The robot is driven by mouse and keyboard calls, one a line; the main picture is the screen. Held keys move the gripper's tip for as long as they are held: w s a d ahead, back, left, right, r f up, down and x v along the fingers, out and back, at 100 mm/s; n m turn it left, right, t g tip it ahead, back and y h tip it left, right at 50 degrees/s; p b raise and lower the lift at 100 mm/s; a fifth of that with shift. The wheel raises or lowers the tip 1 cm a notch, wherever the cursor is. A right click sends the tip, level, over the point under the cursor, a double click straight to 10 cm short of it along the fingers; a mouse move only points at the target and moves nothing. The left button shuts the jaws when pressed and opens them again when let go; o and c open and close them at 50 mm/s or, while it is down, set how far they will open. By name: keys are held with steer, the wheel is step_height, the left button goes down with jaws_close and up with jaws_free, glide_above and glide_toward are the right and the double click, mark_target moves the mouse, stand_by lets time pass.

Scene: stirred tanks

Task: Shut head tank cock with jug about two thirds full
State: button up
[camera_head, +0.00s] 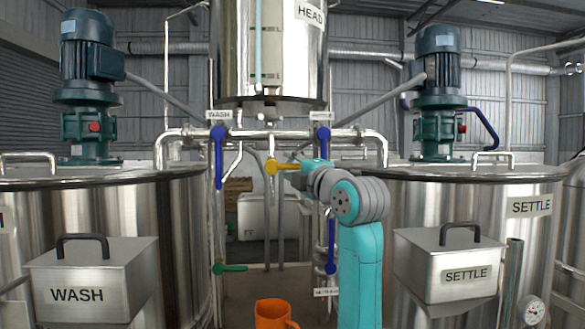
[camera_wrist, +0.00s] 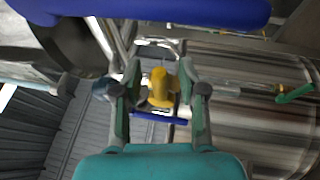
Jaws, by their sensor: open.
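The steel head tank (camera_head: 230,50) stands at the upper middle, with a level gauge (camera_head: 265,75) on its front. Below it, the yellow cock (camera_head: 280,167) has its handle pointing sideways to the right, toward my gripper (camera_head: 303,166). In the wrist view the yellow handle (camera_wrist: 160,86) lies between the two open fingers of my gripper (camera_wrist: 160,78). I cannot tell whether a finger touches it. The orange jug (camera_head: 270,313) stands low, roughly below the cock's spout (camera_head: 272,192), its lower part cut off by the frame. Its fill level is hidden, and I cannot make out a stream.
Blue-handled valves hang at left (camera_head: 219,155) and right (camera_head: 323,140) of the cock. The wash tank (camera_head: 185,230) and settle tank (camera_head: 535,240) flank the gap. A green-handled valve (camera_head: 230,268) sticks out low left. A blue bar (camera_wrist: 190,10) crosses the top of the wrist view.

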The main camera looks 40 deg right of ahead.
jaws_close()
steer(key=shift+w+a+f+m+t+h, duration=0.15)
steer(key=shift+f+m+t+h, duration=0.3)
steer(key=shift+m, duration=0.65)
steer(key=shift+f+m+h, duration=0.35)
steer(key=shift+m+h, duration=0.2)
steer(key=shift+m, duration=0.55)
steer(key=shift+f+m+h, duration=0.3)
steer(key=shift+m+h, duration=0.2)
steer(key=shift+m, duration=0.6)
jaws_free()
steer(key=shift+a, duration=0.1)
steer(key=v, duration=1.2)
steer(key=shift+f, duration=0.15)
